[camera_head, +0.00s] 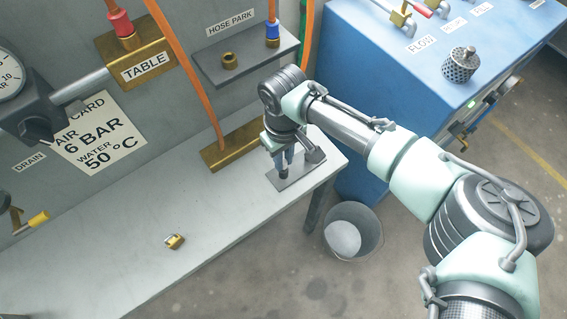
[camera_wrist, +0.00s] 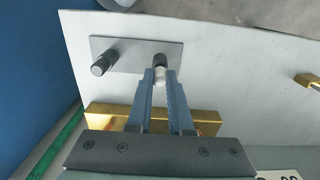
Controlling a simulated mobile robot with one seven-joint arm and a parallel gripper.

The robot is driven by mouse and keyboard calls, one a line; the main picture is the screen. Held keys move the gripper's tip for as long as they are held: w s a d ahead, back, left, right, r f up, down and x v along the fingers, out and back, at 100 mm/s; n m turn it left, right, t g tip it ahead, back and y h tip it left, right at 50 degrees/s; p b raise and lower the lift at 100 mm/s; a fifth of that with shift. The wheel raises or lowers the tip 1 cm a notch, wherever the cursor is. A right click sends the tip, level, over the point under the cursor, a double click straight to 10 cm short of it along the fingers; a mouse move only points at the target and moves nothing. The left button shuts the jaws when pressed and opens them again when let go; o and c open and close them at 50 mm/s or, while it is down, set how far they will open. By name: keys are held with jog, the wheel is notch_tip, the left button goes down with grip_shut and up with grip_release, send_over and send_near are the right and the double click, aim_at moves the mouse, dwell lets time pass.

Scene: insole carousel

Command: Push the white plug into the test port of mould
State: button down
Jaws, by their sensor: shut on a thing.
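My gripper (camera_head: 284,168) points down over a small grey plate (camera_head: 296,179) at the right end of the bench. A dark peg (camera_wrist: 103,65) stands on the plate to the left of the fingers. A mould and its test port cannot be clearly identified in either view.
A brass block (camera_head: 238,148) with an orange hose lies behind the gripper, against the wall. A small brass fitting (camera_head: 175,241) lies on the open bench (camera_head: 110,265). A hose park shelf (camera_head: 243,60) hangs above. A bucket (camera_head: 352,231) and blue cabinet (camera_head: 385,80) stand right.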

aim_at(284, 162)
jog(key=shift+r+p, duration=2.35)
notch_tip(284, 162, up, 7)
jog(key=p, duration=0.7)
jog(key=shift+f, duration=0.1)
